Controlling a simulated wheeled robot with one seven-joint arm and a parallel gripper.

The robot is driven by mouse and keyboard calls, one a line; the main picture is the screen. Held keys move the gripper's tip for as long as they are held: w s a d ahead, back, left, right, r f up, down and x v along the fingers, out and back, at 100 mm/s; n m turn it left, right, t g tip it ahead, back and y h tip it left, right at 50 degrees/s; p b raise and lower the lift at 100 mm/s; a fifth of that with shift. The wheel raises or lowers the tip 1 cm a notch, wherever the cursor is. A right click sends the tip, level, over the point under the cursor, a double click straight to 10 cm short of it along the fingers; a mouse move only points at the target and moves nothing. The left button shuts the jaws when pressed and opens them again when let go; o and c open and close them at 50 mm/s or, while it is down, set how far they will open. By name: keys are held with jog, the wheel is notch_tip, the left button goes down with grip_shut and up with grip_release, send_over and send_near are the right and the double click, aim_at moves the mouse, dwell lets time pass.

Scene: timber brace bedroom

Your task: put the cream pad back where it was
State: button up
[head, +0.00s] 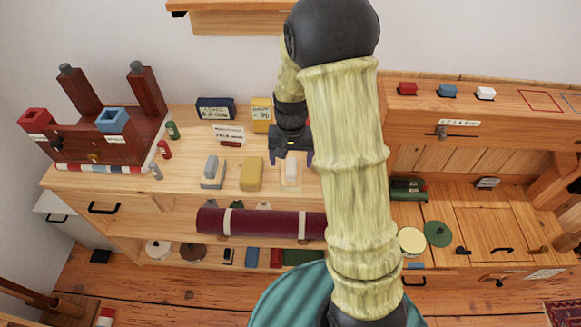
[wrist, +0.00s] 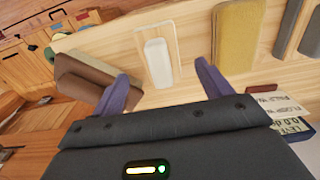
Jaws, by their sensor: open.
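The cream pad (head: 291,168) is a small whitish rounded block on the bench top, to the right of the mustard block. In the wrist view the cream pad (wrist: 157,62) lies lengthwise on a pale wooden board (wrist: 172,32). My gripper (head: 291,157) is open and empty, just behind the pad in the head view. In the wrist view my two purple fingertips (wrist: 161,72) are apart, with the pad showing between them and no contact visible. The height of the fingers over the bench is hard to tell.
A mustard block (head: 251,174) and a grey block (head: 213,171) lie to the left. A brown block (wrist: 85,80) sits on the pad's other side. Yellow (head: 262,114) and navy (head: 215,108) boxes stand behind. A maroon roll (head: 260,223) hangs along the front.

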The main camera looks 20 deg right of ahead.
aim_at(291, 167)
notch_tip(291, 167, up, 6)
jog(key=shift+f, duration=0.1)
jog(key=shift+s, duration=0.1)
dwell(0.5)
jog(key=s+r+n+t, duration=0.2)
jog(key=s+n, duration=0.1)
jog(key=s, duration=1.1)
jog(key=shift+r+n+t, duration=0.2)
jog(key=shift+n+t, duration=0.1)
